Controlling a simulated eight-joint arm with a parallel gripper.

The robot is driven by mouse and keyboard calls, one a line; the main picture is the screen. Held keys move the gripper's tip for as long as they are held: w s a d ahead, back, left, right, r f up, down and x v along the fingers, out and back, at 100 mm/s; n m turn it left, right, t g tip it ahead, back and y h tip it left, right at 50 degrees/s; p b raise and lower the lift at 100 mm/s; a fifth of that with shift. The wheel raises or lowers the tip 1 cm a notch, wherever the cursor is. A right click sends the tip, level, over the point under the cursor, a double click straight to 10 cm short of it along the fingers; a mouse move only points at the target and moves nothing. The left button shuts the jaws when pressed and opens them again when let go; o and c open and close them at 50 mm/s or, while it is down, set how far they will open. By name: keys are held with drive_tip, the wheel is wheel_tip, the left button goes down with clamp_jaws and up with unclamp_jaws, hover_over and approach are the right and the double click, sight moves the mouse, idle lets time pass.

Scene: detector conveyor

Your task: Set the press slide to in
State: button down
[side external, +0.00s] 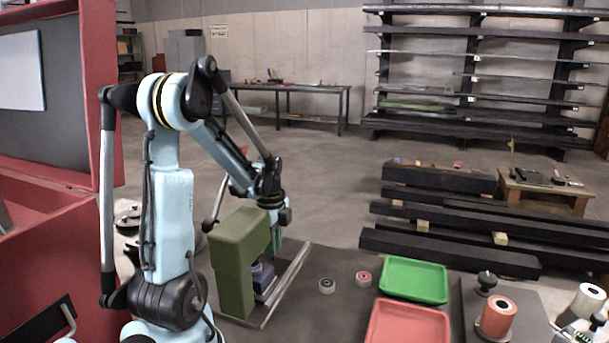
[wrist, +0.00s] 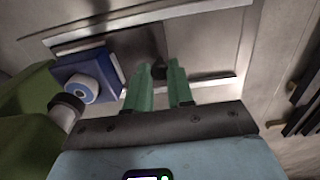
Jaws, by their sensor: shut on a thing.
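The olive-green press (side external: 232,262) stands on a metal base plate beside my arm. Its blue slide (side external: 262,278) is low in the opening of the press, partly hidden by the frame and my gripper. In the wrist view the blue slide (wrist: 90,72) carries a round blue-and-white part (wrist: 82,90), close to the press's dark ram (wrist: 66,108). My gripper (side external: 276,244) is down at the right side of the press.
Two small rollers, one white (side external: 327,286) and one red (side external: 363,279), stand right of the press. Beyond them lie a green tray (side external: 414,262) and a red tray (side external: 374,335). An orange cylinder (side external: 496,318) stands farther right.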

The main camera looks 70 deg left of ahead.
drive_tip(key=shift+s+d, duration=0.3)
drive_tip(key=shift+d, duration=0.05)
drive_tip(key=c, duration=1)
unclamp_jaws()
drive_tip(key=shift+r, duration=0.1)
drive_tip(key=shift+r, duration=3.65)
